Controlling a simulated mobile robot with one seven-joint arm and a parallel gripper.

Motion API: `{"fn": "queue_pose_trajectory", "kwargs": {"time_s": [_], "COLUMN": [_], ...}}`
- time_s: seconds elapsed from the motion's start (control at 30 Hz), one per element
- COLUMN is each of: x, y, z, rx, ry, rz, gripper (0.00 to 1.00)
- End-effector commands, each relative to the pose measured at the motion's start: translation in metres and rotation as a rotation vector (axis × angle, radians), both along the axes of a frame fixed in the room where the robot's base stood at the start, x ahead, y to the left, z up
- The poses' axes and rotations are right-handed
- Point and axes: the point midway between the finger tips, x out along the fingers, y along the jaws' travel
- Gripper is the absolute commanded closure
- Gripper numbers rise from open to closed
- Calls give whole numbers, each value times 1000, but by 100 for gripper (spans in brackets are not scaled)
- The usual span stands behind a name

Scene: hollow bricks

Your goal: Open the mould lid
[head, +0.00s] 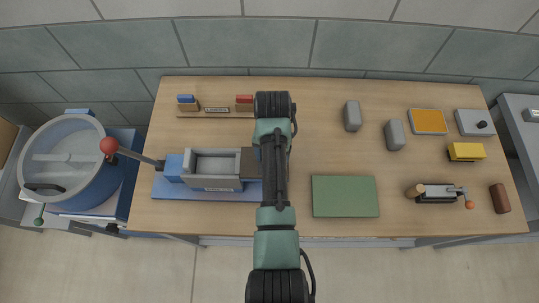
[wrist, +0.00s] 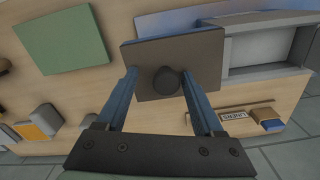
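The mould (head: 213,183) is a grey box on a blue base at the left of the bench. Its cavity is uncovered in the head view, and its rim shows at the upper right of the wrist view (wrist: 268,73). The lid (head: 250,158) is a flat brown plate beside the cavity's right end, partly hidden by my arm. In the wrist view the lid (wrist: 205,50) carries a dark round knob (wrist: 166,81). My gripper (wrist: 160,76) is open over the lid, fingers on either side of the knob with gaps. My arm hides the gripper in the head view.
A red-balled lever (head: 110,146) reaches toward the mould's left end, beside a round blue mixer (head: 75,190). A green mat (head: 345,197) lies right of my arm. Grey blocks (head: 353,116), an orange-topped pad (head: 428,121) and a yellow block (head: 466,151) stand further right. A small sign block (wrist: 235,115) is near the lid.

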Motion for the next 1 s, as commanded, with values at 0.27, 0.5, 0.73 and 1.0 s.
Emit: {"fn": "queue_pose_trajectory", "kwargs": {"time_s": [0.27,0.5,0.73,1.0], "x": [0,1,1,0], "y": [2,2,1,1], "z": [1,28,90,126], "rx": [2,2,2,2], "ry": [0,-4,-5,3], "rz": [3,4,2,1], "gripper": [31,31,31,31]}}
